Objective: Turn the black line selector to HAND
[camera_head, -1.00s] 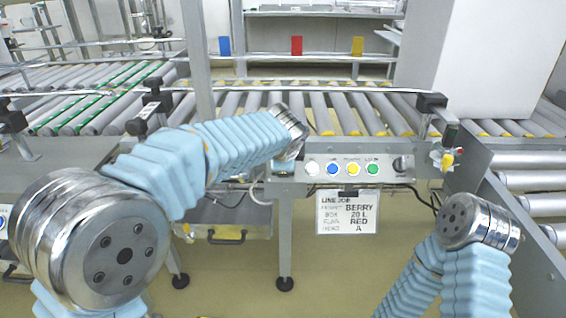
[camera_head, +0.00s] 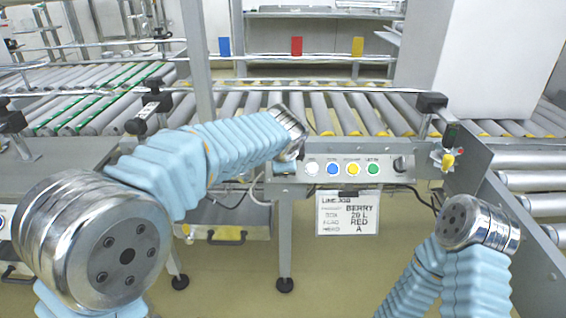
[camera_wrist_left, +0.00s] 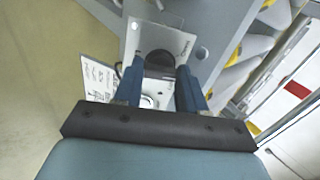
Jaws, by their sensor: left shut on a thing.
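The black line selector (camera_wrist_left: 158,62) is a dark round knob on a pale plate at the panel's end, seen in the left wrist view. My left gripper (camera_wrist_left: 160,72) has its two blue fingers on either side of the knob and is shut on it. The knob's pointer and setting are hidden or too small to read. In the head view, my left wrist covers this spot at the left end of the control panel (camera_head: 320,185). My right arm shows at lower right, but its gripper is out of view.
The panel carries white (camera_head: 312,168), blue (camera_head: 333,169), yellow (camera_head: 352,169) and green (camera_head: 373,169) buttons, with another black knob (camera_head: 400,164) at its right end. A job sign (camera_head: 347,213) hangs below. Roller conveyors (camera_head: 300,105) lie behind the panel.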

